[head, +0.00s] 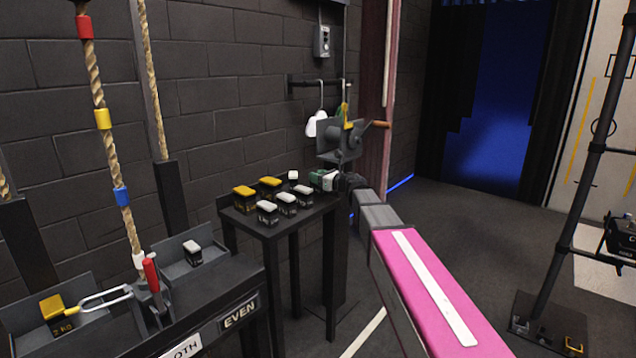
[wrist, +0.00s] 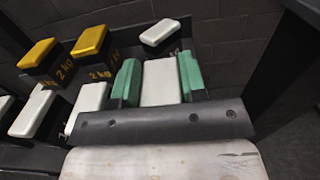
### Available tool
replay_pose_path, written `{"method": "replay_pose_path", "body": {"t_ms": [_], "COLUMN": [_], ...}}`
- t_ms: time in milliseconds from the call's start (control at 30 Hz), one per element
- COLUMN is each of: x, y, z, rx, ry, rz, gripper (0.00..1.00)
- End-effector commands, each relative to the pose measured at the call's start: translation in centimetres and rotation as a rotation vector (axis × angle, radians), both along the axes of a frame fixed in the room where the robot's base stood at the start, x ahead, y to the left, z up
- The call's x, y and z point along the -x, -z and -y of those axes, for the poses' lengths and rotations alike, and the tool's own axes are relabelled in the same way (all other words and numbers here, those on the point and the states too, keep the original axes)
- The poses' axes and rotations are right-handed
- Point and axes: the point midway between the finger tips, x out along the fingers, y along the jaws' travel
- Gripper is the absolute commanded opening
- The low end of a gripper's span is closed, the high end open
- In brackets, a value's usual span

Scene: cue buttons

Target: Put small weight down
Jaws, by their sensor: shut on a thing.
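My gripper (head: 322,179) is at the right back of the small black table (head: 262,228). Its green fingers are shut on a white-topped weight (wrist: 160,82), which sits between them in the wrist view. I cannot tell whether the held weight touches the tabletop. Several other white-topped weights stand on the table, such as a front one (head: 267,210) and a back one (head: 293,177). Two yellow-topped weights marked 2 kg, one at the left (head: 245,198) and one behind it (head: 270,187), stand there too.
At left is a black bench with an EVEN sign (head: 240,313), a red-handled lever (head: 151,274) and two trays. One tray holds a yellow-topped weight (head: 52,309), the other a white-topped weight (head: 192,252). A hanging rope (head: 104,120) and a brick wall are close by.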

Motion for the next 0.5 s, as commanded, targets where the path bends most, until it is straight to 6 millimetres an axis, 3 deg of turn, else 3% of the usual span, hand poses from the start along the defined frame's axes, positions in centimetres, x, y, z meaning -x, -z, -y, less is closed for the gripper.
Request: {"method": "replay_pose_path", "body": {"t_ms": [167,500], "x": [0.0,0.0], "y": [1.8,1.9], "z": [0.0,0.0], "rx": [-0.003,-0.003], "ry": [0.000,0.000], "rz": [0.000,0.000], "gripper": [0.00,0.00]}}
